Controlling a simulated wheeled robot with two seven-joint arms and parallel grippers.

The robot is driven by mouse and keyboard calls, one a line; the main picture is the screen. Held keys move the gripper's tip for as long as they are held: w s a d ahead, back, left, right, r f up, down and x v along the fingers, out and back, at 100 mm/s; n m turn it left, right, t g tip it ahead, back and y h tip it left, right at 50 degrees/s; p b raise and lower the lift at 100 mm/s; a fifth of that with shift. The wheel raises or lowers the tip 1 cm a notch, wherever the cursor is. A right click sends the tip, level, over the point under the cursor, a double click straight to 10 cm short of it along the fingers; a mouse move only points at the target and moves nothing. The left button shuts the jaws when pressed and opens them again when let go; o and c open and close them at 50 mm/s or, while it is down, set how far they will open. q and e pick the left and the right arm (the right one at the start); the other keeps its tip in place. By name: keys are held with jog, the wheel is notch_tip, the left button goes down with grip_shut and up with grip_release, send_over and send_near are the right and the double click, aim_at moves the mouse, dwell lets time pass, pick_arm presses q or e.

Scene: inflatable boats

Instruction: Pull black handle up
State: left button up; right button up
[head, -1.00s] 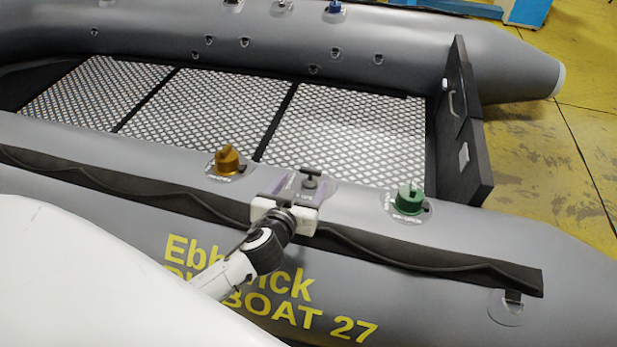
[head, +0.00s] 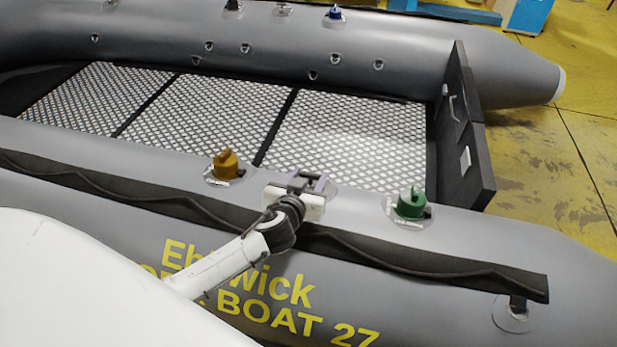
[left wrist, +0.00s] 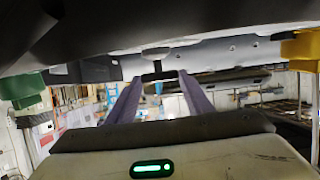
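The black handle (left wrist: 158,68) is a small dark T-shaped piece on the near grey tube of the boat. In the left wrist view it appears between the far ends of my two purple fingers, with gaps on both sides. My left gripper (head: 308,183) is open at the handle's place on the tube, and its fingers also show in the left wrist view (left wrist: 157,78). In the head view the gripper largely hides the handle. I cannot tell whether the fingers reach fully around it. My right gripper is in neither view.
An orange valve cap (head: 225,164) stands left of the gripper and a green cap (head: 411,203) stands right of it, both on the near tube. A black strip (head: 400,258) runs along the tube's side. The patterned boat floor (head: 345,140) behind is clear.

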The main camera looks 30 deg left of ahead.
pick_arm(q)
jog(key=c, duration=0.4)
jog(key=r+p, duration=0.2)
jog(key=shift+w+r, duration=0.2)
jog(key=shift+r, duration=0.15)
jog(key=shift+w+r+p, duration=0.1)
jog(key=shift+r+p, duration=0.15)
jog(key=shift+p, duration=0.1)
jog(key=o, duration=1.5)
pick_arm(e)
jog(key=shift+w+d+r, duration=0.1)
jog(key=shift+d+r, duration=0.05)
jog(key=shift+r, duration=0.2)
